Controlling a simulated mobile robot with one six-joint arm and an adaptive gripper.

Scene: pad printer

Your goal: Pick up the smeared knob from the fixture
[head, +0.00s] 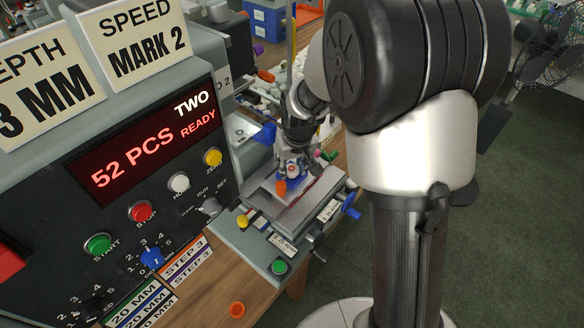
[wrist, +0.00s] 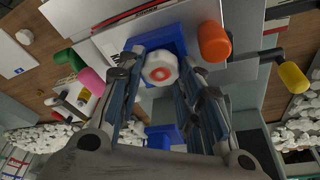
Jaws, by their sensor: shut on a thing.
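The knob (wrist: 160,68) is a small white round piece with a red-orange ring mark on top, seen in the wrist view between my fingers. My gripper (wrist: 158,72) is shut on it, with a finger on either side. The blue fixture (wrist: 178,44) lies just behind and below the knob in that view. I cannot tell whether the knob still touches it. In the head view my gripper (head: 293,167) points down over the printer's bed, above the blue fixture (head: 297,184). Whether the print is smeared is too small to tell.
An orange knob (wrist: 214,42) is close beside the fixture, with a yellow knob (wrist: 293,77) farther right. The printer panel (head: 160,190) stands at left. Its display reads "52 PCS TWO READY".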

